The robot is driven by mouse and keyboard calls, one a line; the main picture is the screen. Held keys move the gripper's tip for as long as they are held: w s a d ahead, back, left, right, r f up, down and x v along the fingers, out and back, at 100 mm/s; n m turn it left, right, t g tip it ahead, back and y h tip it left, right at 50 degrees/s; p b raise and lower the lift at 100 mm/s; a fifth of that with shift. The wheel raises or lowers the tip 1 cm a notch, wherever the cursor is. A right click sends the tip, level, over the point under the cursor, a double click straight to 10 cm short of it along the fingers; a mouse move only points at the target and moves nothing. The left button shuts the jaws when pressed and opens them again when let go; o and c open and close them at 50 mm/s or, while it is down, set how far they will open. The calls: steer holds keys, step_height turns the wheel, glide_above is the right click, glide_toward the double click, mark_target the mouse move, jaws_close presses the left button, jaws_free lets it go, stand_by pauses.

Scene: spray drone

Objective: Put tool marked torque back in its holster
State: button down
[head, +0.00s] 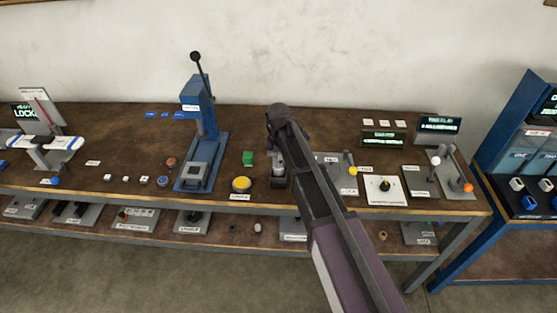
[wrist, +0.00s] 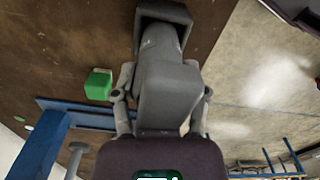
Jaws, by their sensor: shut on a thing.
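My gripper (wrist: 165,88) is shut on a grey tool (wrist: 168,98), with one finger on each side of its blocky body. The tool's round, narrower end reaches into a dark square-rimmed holder (wrist: 178,10), which looks like the holster. How deep it sits is hidden. In the head view my gripper (head: 279,120) is above the bench, with the grey tool (head: 278,160) below it and the dark holder (head: 278,182) at the bench's front part. My arm hides part of this area. No torque marking is readable on the tool.
A green block (head: 248,158) and a yellow button (head: 241,184) stand left of the holder, with a blue press (head: 203,125) beyond. Panels and a dial plate (head: 384,190) crowd the right. Bare bench (head: 110,140) lies farther left.

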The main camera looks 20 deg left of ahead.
steer(key=shift+f, duration=0.1)
steer(key=shift+c, duration=0.6)
jaws_free()
step_height(320, 180, up, 12)
steer(key=p, duration=1.2)
stand_by(0.7)
